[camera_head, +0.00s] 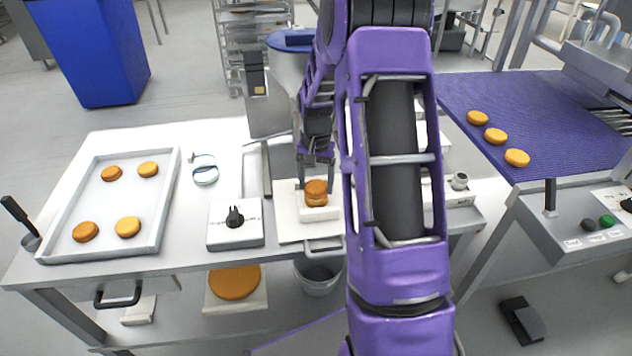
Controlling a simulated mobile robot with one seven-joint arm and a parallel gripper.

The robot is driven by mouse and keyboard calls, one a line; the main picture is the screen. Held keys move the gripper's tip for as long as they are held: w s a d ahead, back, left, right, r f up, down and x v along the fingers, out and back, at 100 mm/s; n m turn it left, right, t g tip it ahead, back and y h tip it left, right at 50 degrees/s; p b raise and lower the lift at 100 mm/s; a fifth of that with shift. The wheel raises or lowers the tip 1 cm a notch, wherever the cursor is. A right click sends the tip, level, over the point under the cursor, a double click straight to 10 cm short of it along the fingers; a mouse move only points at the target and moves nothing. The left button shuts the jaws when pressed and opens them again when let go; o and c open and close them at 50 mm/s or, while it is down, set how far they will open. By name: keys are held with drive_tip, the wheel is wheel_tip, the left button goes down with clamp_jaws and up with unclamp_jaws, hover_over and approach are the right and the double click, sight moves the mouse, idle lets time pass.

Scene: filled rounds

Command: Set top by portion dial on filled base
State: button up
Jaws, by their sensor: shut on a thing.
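My gripper (316,180) points down over a small white stand (318,213) on a pale board (290,232) at the middle of the table. It is shut on an orange-brown round top (316,186). The top is directly above a second round, the base (316,200), on the stand. I cannot tell whether the two touch, and no filling can be made out. The portion dial (235,217), a black knob on a white box, stands left of the board.
A white tray (172,200) with several rounds lies at the left. A strap-like ring (205,175) lies beside it. Three rounds (496,136) lie on the blue belt (560,110) at the right. A grey bucket (318,277) is below the table's front edge. My arm hides the table right of the stand.

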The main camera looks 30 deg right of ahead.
drive_tip(key=shift+f, duration=0.3)
drive_tip(key=o, duration=0.8)
drive_tip(key=shift+r, duration=0.15)
drive_tip(key=shift+r+p, duration=1.45)
drive_tip(key=shift+r, duration=1.95)
